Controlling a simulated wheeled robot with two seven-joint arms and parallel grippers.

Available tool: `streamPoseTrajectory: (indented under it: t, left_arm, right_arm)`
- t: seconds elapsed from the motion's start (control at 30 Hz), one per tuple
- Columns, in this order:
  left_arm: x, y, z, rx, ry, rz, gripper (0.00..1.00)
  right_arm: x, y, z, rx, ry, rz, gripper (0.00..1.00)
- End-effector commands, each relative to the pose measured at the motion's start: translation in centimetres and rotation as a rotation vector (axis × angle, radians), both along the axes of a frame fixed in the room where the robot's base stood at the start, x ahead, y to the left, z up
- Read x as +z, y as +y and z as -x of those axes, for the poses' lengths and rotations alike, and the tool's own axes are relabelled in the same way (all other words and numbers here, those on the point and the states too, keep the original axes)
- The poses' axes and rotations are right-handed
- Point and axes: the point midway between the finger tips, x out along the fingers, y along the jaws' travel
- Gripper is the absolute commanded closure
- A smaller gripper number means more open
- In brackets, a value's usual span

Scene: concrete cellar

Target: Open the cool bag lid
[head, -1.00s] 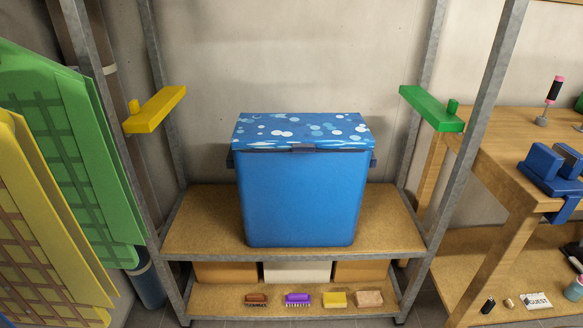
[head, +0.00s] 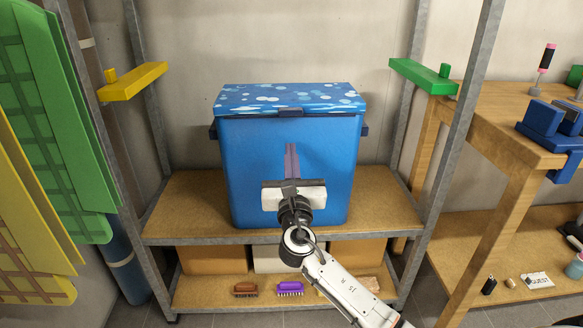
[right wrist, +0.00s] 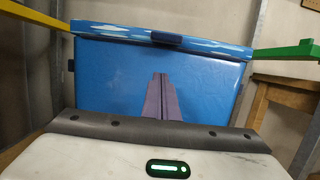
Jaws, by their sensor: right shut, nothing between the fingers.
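The blue cool bag (head: 250,160) stands upright on the upper wooden shelf of a metal rack. Its lid (head: 250,97), blue with white spots, lies closed on top. A dark tab (head: 291,113) sits at the middle of the lid's front edge; it also shows in the right wrist view (right wrist: 167,40). My right gripper (head: 291,148) is in front of the bag, below the tab, with its purple fingers shut and empty, pointing up towards the lid. In the right wrist view the fingers (right wrist: 162,78) end below the tab, apart from it. My left gripper is not in view.
Rack posts (head: 455,150) stand on both sides, with a yellow bracket (head: 133,82) left and a green bracket (head: 424,75) right. Brushes (head: 290,288) and boxes (head: 215,259) sit on the lower shelf. A wooden workbench (head: 500,125) stands at right.

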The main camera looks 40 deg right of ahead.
Motion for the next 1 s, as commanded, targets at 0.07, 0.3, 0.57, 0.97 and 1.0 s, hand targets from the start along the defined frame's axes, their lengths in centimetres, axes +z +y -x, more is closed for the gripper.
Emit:
streamPoseTrajectory:
  t: [0.07, 0.3, 0.57, 0.97, 1.0]
  left_arm:
    - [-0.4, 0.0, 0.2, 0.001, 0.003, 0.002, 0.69]
    - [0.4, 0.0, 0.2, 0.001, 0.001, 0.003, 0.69]
    - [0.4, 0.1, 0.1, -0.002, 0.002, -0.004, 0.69]
    - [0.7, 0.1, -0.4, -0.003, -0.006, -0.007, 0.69]
    - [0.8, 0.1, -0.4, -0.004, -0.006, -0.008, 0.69]
  right_arm:
    - [0.5, -0.9, -1.5, -0.001, -0.002, 0.001, 1.0]
    - [3.3, -2.0, -3.4, 0.002, -0.003, -0.003, 1.0]
    - [4.9, -2.0, -3.3, 0.003, 0.0, -0.003, 1.0]
    - [5.0, -1.9, -3.4, 0.004, 0.003, -0.005, 1.0]
    - [5.1, -1.8, -3.4, 0.005, 0.005, -0.007, 1.0]
